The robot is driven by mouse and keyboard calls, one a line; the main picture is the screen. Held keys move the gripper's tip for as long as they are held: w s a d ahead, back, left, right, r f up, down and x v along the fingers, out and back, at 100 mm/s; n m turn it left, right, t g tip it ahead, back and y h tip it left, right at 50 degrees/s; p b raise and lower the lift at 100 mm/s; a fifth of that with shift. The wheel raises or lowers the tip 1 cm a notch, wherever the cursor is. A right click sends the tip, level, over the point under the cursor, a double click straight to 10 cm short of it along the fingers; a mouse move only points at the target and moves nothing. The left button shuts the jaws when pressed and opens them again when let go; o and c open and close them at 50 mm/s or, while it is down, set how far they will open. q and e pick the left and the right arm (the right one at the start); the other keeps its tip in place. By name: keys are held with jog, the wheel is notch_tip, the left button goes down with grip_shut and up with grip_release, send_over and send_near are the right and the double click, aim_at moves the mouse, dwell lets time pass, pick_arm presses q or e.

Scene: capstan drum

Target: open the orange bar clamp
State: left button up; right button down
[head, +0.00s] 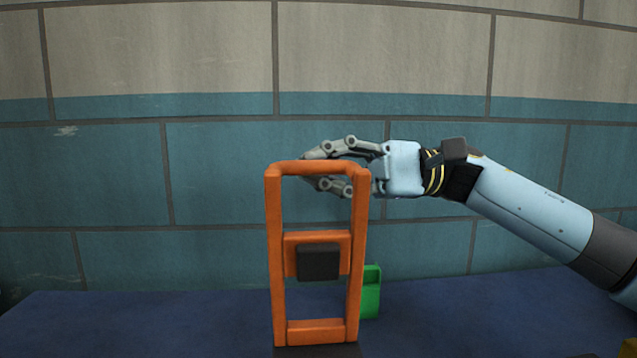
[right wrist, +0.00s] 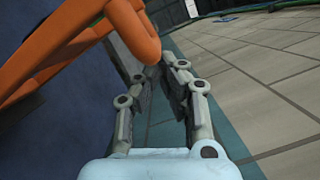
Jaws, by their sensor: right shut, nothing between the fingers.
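The orange bar clamp (head: 359,235) stands upright as a tall rectangular frame in the head view. It has a top bar, two side posts, a lower crosspiece, and a middle crosspiece (head: 290,240) with a black block (head: 318,263) at its front. Part of the orange frame (right wrist: 130,25) crosses the upper left of the right wrist view. My right gripper (head: 308,169) is at the height of the top bar, reaching in from the right. The clamp partly hides its fingers, so it appears to be behind the frame. It is shut and empty; contact with the bar cannot be told. My left gripper is not in view.
A green object (head: 371,291) stands behind the clamp's right post. The blue tabletop (head: 150,325) is clear to the left. A tiled wall (head: 110,180) rises behind. A yellow corner (head: 629,349) shows at the lower right edge.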

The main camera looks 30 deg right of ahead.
jog(key=shift+s, duration=0.1)
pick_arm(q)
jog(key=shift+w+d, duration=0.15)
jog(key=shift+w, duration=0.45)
pick_arm(e)
jog(key=v, duration=1.2)
